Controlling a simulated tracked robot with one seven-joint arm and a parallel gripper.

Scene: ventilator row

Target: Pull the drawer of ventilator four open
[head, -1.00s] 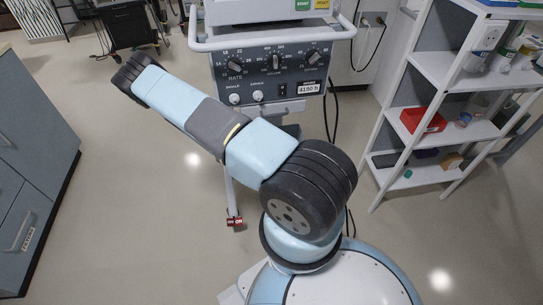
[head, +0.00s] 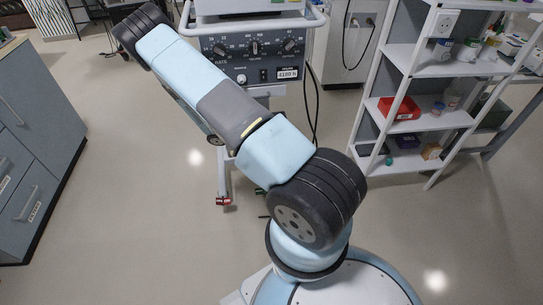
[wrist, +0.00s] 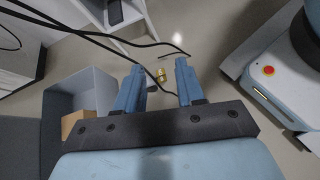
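Ventilator four (head: 252,50), a grey unit with knobs and a 4180 h label, stands on a pole stand beyond my arm in the head view. My arm hides much of the space below its panel. In the wrist view a grey-blue, open-topped box (wrist: 72,88) lies at left with a brown carton (wrist: 76,122) inside; it looks like an open drawer, but I cannot tell for sure. My gripper (wrist: 160,82) has two blue fingers standing apart, with floor and small gold fittings between them. It is right of the box, apparently not holding it. The gripper is hidden in the head view.
A white shelf rack (head: 422,120) with a red bin stands at right. A blue-grey cabinet (head: 40,150) stands at left. Black cables (wrist: 85,30) cross the wrist view near the fingers. A red-tipped stand foot (head: 223,200) is on the floor, which is otherwise mostly clear.

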